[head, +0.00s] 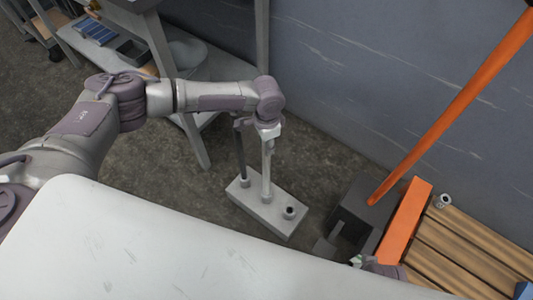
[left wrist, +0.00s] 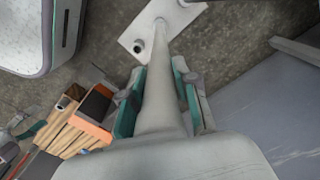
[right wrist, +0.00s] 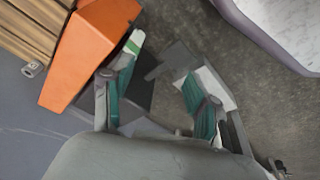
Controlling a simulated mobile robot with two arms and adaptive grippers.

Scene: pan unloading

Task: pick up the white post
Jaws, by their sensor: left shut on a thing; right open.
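The white post (head: 267,168) stands upright in a light rectangular base (head: 250,204) on the floor. My left gripper (head: 264,131) is shut on the upper part of the post. In the left wrist view, the post (left wrist: 160,95) runs between the two teal finger pads, with its foot at the base (left wrist: 136,42).
A white tabletop (head: 150,250) fills the near side. A wooden pallet (head: 470,245) with an orange block (head: 403,222) and a dark box (head: 360,209) lie at the right. A grey shelf (head: 165,60) stands at the back left.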

